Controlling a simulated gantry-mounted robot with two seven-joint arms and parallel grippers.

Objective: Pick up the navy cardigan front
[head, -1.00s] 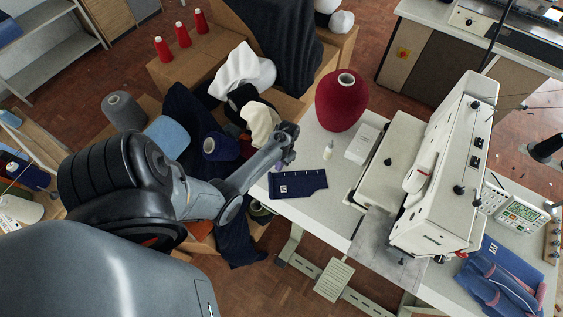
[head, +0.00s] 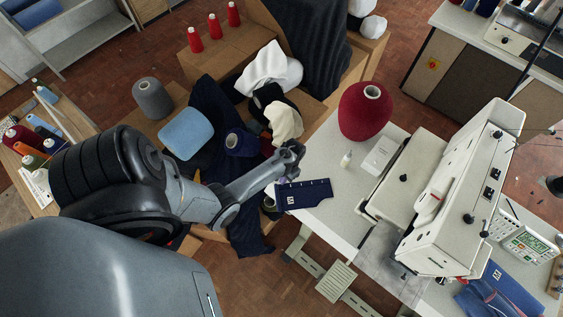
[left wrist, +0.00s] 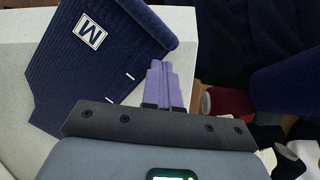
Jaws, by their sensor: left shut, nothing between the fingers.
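The navy cardigan front (head: 307,194) lies flat at the left edge of the pale sewing table, with a white label marked M near one end. It also shows in the left wrist view (left wrist: 75,75), ribbed, with small white marks along one edge. My left gripper (head: 284,173) is at the panel's left end in the head view. In the left wrist view its lilac fingers (left wrist: 163,76) are together and empty, beside the panel's edge. I cannot tell their height above the table. My right gripper is not in view.
The white sewing machine (head: 462,200) stands to the right. A dark red cone (head: 365,111), a small bottle (head: 346,159) and a white box (head: 381,154) stand behind the panel. Left of the table are cardboard boxes (head: 215,60) with yarn cones and dark cloth.

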